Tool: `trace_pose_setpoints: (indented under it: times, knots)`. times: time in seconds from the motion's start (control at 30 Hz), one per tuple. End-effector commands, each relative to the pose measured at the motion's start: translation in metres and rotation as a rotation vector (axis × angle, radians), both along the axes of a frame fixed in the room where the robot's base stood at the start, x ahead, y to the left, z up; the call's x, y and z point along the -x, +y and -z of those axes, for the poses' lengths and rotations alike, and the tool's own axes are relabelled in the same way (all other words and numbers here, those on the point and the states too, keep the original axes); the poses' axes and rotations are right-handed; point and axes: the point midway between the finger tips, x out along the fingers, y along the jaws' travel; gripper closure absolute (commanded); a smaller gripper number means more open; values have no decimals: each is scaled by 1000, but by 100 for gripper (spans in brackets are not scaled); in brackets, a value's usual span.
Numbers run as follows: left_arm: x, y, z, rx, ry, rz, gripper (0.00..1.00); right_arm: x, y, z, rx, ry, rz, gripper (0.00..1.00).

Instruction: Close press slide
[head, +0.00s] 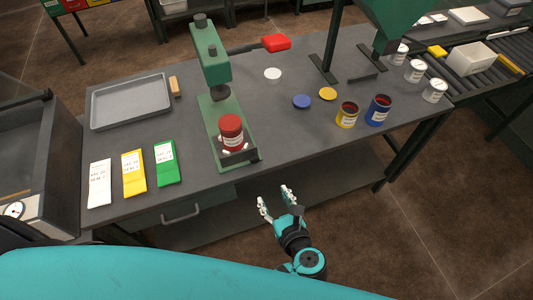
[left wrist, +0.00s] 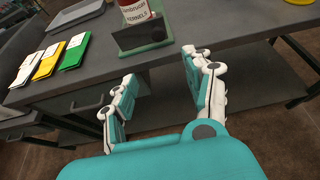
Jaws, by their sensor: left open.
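The green press (head: 208,55) stands on the grey workbench, with a red lever handle (head: 276,42) at its upper right. Its slide has a dark front plate (head: 240,157) near the bench's front edge. A red can (head: 231,130) with a white label stands upright on the slide, in front of the press head rather than under it. In the left wrist view the front plate (left wrist: 138,34) shows just beyond the fingers, with the can (left wrist: 134,12) cut off at the top. My left gripper (head: 275,197) is open and empty, in front of and below the bench edge, apart from the slide. My right gripper is not seen.
White, yellow and green packets (head: 134,172) and a grey tray (head: 131,101) lie left of the press. Blue (head: 302,102), yellow and white lids and open yellow and blue (head: 378,111) cans are to the right. A drawer handle (head: 181,213) is below the bench top.

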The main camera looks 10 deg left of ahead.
Motion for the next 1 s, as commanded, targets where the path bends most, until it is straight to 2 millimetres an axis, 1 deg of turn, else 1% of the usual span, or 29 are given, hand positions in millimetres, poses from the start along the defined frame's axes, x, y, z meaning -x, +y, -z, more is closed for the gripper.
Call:
trace_pose_setpoints:
  times: [0.03,0.1,0.17,0.27,0.37,0.8,0.9,1.0]
  knots:
    - [-1,0,-11,-18,-8,-1,48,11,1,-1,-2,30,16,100]
    - [-2,1,-15,-32,-13,-2,48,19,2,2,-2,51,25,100]
    - [-6,3,-13,-36,-15,-2,48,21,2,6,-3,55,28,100]
    - [-15,10,-5,-35,-16,-2,48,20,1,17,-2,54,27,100]
    - [-30,20,5,-35,-17,-4,48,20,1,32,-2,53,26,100]
    - [-103,69,43,-32,-16,-1,48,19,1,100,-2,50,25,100]
    - [-116,78,48,-32,-15,-1,48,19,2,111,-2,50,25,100]
    - [-125,84,51,-31,-14,-1,48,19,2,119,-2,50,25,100]
